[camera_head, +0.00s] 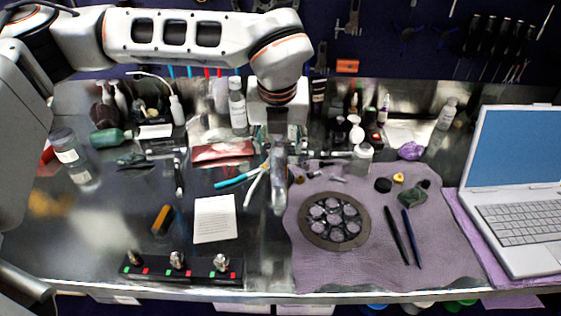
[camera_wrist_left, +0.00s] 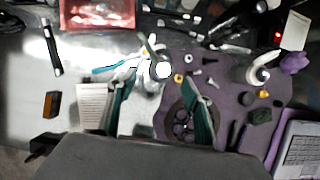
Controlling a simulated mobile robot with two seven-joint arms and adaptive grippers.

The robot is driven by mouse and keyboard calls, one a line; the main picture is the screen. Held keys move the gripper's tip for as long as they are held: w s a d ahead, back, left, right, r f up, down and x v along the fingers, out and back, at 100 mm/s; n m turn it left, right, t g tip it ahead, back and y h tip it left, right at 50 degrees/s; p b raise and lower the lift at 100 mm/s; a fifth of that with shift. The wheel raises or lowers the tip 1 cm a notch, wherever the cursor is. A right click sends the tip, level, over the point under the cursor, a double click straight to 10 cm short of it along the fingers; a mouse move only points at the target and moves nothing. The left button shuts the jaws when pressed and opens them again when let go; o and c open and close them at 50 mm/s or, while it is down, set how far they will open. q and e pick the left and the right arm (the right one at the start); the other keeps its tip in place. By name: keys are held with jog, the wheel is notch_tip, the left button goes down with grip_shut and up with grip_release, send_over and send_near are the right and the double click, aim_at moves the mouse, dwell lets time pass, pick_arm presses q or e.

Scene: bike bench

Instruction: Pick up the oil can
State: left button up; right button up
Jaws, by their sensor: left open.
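My left gripper (camera_head: 278,145) hangs from the arm above the middle of the bench. In the left wrist view (camera_wrist_left: 157,92) its two fingers are spread apart with nothing held. A shiny, pale metal object, which looks like the oil can (camera_head: 278,190), stands below the gripper at the mat's left edge. In the left wrist view the can (camera_wrist_left: 160,69) lies just beyond the fingertips, roughly centred between them, with a dark narrow part at its top. The gripper covers part of it in the head view, and contact is not visible. My right gripper is not in view.
Teal-handled pliers (camera_head: 238,179) and a white paper (camera_head: 214,219) lie left of the can. A sprocket disc (camera_head: 308,232) lies on the purple mat (camera_head: 350,275). A white bottle (camera_head: 362,158) and a laptop (camera_head: 520,225) are to the right. Several bottles line the back.

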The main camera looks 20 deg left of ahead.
aim_at(279, 155)
pick_arm(q)
jog(key=shift+w+a+f, duration=0.1)
jog(key=shift+f, duration=0.35)
jog(key=p+x, duration=0.1)
jog(key=x, duration=0.4)
jog(key=shift+w, duration=0.1)
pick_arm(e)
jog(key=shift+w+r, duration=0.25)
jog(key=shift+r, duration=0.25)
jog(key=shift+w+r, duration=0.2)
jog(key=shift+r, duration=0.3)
pick_arm(q)
jog(key=shift+c, duration=0.3)
jog(key=c, duration=1.2)
grip_shut()
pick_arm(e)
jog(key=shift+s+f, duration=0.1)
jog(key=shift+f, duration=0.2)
pick_arm(q)
jog(key=shift+r, duration=0.1)
